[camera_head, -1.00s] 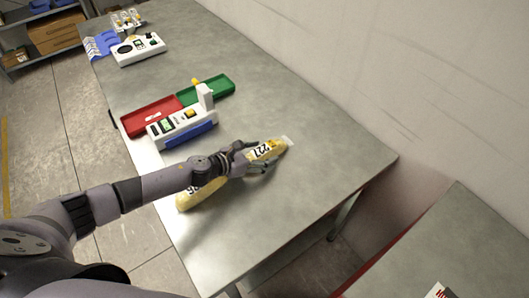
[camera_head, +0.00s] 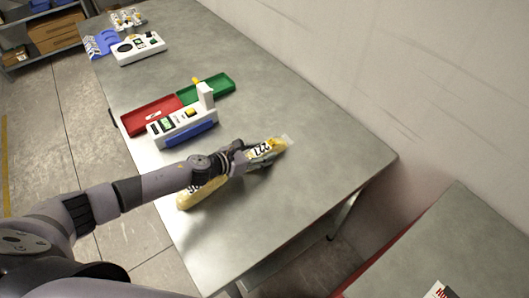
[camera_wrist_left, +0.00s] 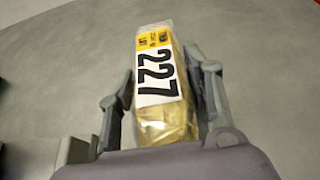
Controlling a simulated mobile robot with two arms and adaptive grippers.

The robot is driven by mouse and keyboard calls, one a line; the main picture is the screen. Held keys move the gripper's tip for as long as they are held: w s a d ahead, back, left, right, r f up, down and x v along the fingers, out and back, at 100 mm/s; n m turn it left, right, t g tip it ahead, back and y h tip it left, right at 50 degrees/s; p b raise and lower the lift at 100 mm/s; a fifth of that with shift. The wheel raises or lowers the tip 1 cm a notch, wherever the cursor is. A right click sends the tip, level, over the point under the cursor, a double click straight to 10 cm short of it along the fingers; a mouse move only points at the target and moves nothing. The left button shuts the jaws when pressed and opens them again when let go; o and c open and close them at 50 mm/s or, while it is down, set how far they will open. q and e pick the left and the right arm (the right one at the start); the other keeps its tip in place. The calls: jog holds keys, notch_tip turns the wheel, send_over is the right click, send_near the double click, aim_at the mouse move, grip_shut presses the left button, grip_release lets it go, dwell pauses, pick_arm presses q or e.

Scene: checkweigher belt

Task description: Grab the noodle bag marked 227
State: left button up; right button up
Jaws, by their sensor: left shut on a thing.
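The noodle bag marked 227 (camera_wrist_left: 158,75) is a yellow pack with a white label and black digits. In the head view the bag (camera_head: 277,145) lies on the grey table with its clear end pointing away from my arm. My left gripper (camera_head: 262,157) reaches over it from the left and is shut on it. In the left wrist view the gripper's fingers (camera_wrist_left: 163,85) stand one on each side of the bag, and its lower end is hidden by the gripper body. My right gripper is not in view.
Another yellow bag (camera_head: 187,202) lies beneath my left forearm, its label partly hidden. A white checkweigher (camera_head: 180,127) with a red tray (camera_head: 150,115) and a green tray (camera_head: 207,89) stands further back. The table right of the bag is clear.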

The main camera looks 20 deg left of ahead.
pick_arm(q)
jog(key=shift+c, duration=0.7)
